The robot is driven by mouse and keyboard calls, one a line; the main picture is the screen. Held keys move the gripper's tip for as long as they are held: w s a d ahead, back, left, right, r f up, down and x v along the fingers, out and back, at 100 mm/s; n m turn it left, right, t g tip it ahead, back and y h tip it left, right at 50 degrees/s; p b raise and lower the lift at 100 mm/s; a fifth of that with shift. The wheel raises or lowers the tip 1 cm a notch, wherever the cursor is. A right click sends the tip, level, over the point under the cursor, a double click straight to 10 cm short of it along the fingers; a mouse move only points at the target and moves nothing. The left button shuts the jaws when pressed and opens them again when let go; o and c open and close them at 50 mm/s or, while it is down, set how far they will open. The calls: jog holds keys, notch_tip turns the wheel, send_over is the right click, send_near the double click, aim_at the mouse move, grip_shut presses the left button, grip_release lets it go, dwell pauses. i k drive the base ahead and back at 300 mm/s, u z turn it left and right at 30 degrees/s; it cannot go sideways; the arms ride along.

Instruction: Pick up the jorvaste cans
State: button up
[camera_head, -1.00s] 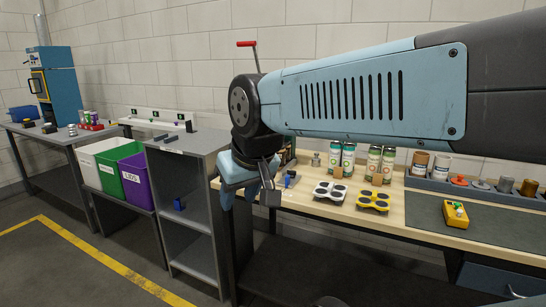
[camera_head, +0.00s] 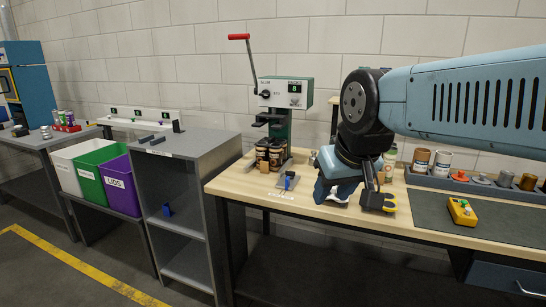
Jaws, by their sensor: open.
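My gripper (camera_head: 350,192) hangs pointing down over the wooden workbench, right of the press, with its jaws open and nothing seen between them. Several dark brown cans (camera_head: 270,153) stand grouped at the foot of the green and white press (camera_head: 285,94). A green-labelled can (camera_head: 390,163) shows partly beside my wrist, mostly hidden by it. More cans stand in a red rack (camera_head: 66,124) on the far left table. The labels are too small to read, so I cannot tell which cans are jorvaste.
The wooden bench (camera_head: 240,187) has a small blue tool (camera_head: 287,180) in front of the press. A yellow control box (camera_head: 461,211) lies on the dark mat. A grey shelf unit (camera_head: 190,147) and white, green and purple bins (camera_head: 120,184) stand left.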

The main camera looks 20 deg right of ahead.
aim_at(268, 160)
jog(key=z, duration=0.1)
jog(key=i, duration=1)
jog(key=u, duration=0.1)
